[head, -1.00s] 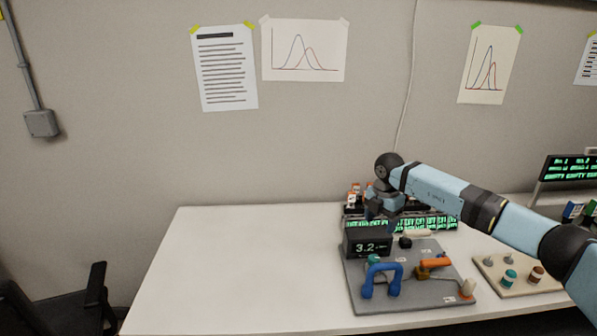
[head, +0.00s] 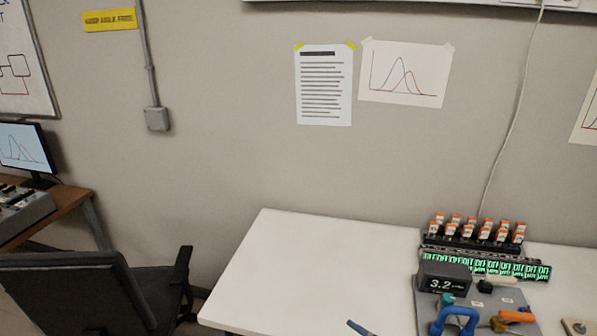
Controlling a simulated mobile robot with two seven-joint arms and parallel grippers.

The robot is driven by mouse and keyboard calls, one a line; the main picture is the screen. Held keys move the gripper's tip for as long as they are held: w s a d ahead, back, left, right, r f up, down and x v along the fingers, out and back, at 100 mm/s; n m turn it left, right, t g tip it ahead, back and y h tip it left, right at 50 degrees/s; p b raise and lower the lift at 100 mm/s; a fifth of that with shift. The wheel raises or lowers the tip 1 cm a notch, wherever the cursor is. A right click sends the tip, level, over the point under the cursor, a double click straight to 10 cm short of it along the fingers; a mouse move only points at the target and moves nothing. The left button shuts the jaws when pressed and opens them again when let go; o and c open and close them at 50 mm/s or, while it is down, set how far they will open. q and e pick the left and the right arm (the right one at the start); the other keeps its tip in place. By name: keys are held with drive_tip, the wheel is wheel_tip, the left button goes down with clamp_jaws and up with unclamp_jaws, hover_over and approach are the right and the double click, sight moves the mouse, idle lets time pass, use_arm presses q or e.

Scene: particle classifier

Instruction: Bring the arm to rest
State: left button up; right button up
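Neither of my grippers shows in the head view. The board is cut off by the bottom edge.
Behind the board stands a rack of orange-and-white vials (head: 476,230) above a row of green-lit displays (head: 490,268). The white table (head: 310,262) is bare on its left. An office chair (head: 90,290) stands left of it, near a wooden desk (head: 60,215) with a monitor (head: 25,147).

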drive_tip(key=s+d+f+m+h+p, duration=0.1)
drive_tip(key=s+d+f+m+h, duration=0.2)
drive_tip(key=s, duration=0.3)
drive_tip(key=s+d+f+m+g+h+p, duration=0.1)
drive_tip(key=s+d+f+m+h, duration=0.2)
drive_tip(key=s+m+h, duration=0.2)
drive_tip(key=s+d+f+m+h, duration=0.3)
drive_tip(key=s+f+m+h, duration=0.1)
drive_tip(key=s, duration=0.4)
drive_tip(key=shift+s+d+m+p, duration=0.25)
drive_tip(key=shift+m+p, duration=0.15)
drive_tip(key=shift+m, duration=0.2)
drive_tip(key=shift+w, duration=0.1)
